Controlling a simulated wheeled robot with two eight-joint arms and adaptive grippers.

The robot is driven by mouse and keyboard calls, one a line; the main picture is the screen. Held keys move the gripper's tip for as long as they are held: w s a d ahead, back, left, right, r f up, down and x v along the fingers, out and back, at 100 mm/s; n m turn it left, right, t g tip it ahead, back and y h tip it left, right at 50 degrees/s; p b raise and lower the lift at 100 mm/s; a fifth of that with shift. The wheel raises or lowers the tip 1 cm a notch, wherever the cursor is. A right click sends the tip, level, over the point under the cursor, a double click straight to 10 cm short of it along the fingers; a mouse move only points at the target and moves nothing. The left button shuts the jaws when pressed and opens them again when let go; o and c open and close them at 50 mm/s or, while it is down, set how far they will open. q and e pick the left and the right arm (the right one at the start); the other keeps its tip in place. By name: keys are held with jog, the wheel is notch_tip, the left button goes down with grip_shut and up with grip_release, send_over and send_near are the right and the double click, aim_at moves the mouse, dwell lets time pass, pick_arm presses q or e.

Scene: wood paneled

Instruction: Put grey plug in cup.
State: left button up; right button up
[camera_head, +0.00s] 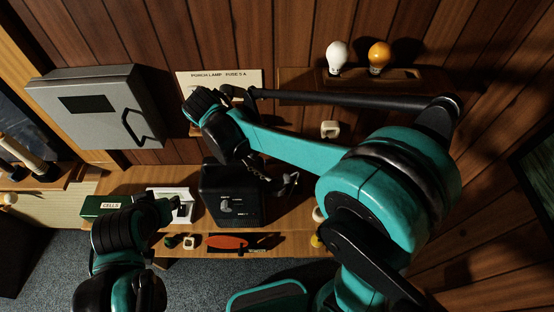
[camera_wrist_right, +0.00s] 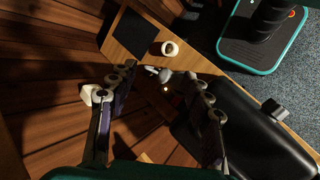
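A small grey piece (camera_wrist_right: 160,74), which looks like the grey plug, shows between and beyond the fingertips in the right wrist view. No finger visibly touches it. A cream round piece with a hole (camera_wrist_right: 170,48), perhaps the cup, stands on the bench just beyond it. Part of a cream piece also shows in the head view (camera_head: 318,214), beside my right arm. My right gripper (camera_wrist_right: 160,82) is open, its fingers wide apart; in the head view (camera_head: 272,178) it hangs by the black box. My left gripper (camera_head: 181,207) is by the white device; its fingers are unclear.
A black box (camera_head: 230,195) stands on the wooden bench (camera_head: 130,180). A white device (camera_head: 160,194) and green cells box (camera_head: 103,205) are left of it. An orange-handled tool (camera_head: 228,242) lies in front. Two bulbs (camera_head: 337,55) sit on a back shelf. My right arm hides the bench's right part.

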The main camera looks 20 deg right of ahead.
notch_tip(320, 180, up, 10)
dwell(0.6)
dwell(0.4)
jog(key=s+d+f+t+y+b, duration=0.1)
jog(key=d+f+t+y+b, duration=0.1)
jog(key=f+b, duration=0.6)
jog(key=s+d+f+m+t+y+b, duration=0.1)
jog(key=s+d+f+t+y+b, duration=0.1)
jog(key=f+b, duration=0.6)
jog(key=s+d+f+t+y+b, duration=0.1)
jog(key=f+t+b, duration=0.4)
jog(key=f, duration=1.3)
jog(key=d+y+b, duration=0.1)
jog(key=d+b, duration=0.1)
jog(key=b, duration=0.2)
jog(key=shift+s+d+t+y, duration=0.3)
jog(key=shift+y, duration=0.1)
jog(key=shift+f, duration=0.1)
